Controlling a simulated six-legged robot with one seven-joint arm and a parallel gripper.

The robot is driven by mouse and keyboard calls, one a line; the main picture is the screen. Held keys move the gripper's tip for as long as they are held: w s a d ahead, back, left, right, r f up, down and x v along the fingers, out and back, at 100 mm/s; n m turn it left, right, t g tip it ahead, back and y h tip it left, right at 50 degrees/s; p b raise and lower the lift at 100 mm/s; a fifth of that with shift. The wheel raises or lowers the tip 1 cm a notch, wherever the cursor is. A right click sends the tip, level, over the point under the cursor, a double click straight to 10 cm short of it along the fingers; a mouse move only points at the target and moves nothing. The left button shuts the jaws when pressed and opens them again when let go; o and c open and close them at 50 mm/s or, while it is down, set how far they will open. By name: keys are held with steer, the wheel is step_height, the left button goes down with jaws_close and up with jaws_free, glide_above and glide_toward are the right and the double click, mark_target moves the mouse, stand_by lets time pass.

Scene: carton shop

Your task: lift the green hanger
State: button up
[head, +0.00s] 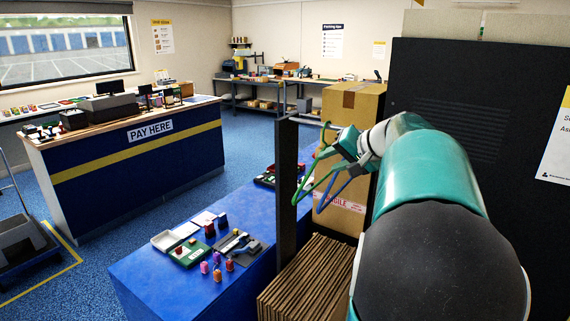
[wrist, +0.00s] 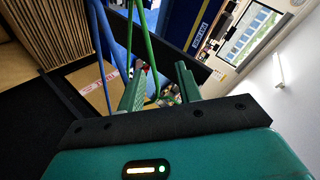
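The green hanger (head: 297,201) hangs in the middle of the head view, in front of the tall carton, with its lower corner near a dark upright post. A blue hanger (head: 333,197) hangs close beside it on the right. My gripper (head: 337,146) is at the upper part of the green hanger. In the wrist view my gripper's two green fingers (wrist: 160,68) stand apart. A bar of the green hanger (wrist: 150,48) runs through the gap between them, nearer the left finger. The blue hanger (wrist: 106,40) shows to the left.
The dark post (head: 287,185) stands left of the hangers. A tall carton (head: 352,105) and upright cardboard sheets (head: 305,282) are behind and below. A blue table (head: 165,290) with small goods is to the left. A large black panel (head: 485,110) is at the right.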

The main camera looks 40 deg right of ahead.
mark_target(316, 163)
steer(key=s+d+t, duration=0.1)
steer(key=s+d, duration=0.1)
steer(key=d, duration=0.3)
steer(key=shift+m+h, duration=0.4)
steer(key=x, duration=1.3)
steer(key=shift+w+a+r, duration=0.15)
steer(key=shift+w+r, duration=0.1)
steer(key=shift+r, duration=0.05)
jaws_close()
